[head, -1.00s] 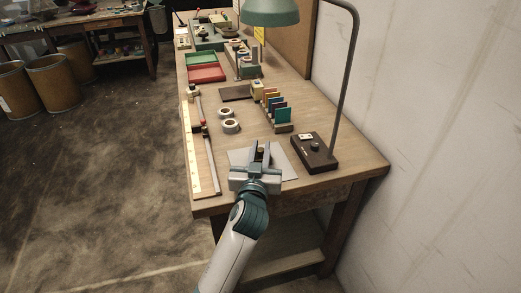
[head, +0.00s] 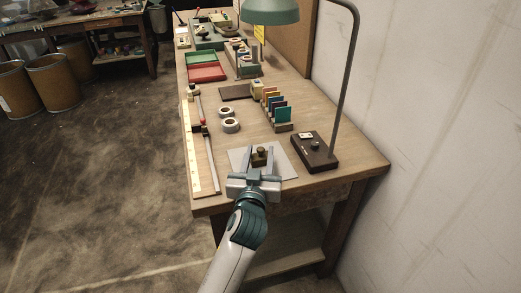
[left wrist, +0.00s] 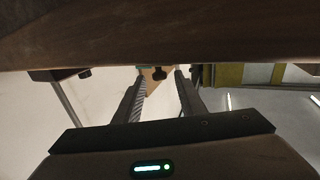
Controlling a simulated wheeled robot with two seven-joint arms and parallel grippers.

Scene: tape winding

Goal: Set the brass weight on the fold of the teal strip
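The brass weight (head: 261,152) stands upright on the pale grey sheet (head: 285,168) near the front of the bench. My left gripper (head: 261,163) is open, one finger on each side of the weight, with gaps showing. In the left wrist view its fingers (left wrist: 160,100) are apart, with a small dark shape between them that I cannot name for certain. I cannot make out the teal strip or its fold; whatever lies beneath the weight is too small to tell. My right gripper is out of view.
A dark lamp base (head: 315,152) stands right of the sheet. A rack of coloured cards (head: 283,126), with a teal one in front, and white tape rolls (head: 230,125) stand behind. A long ruler (head: 191,150) lies along the left edge.

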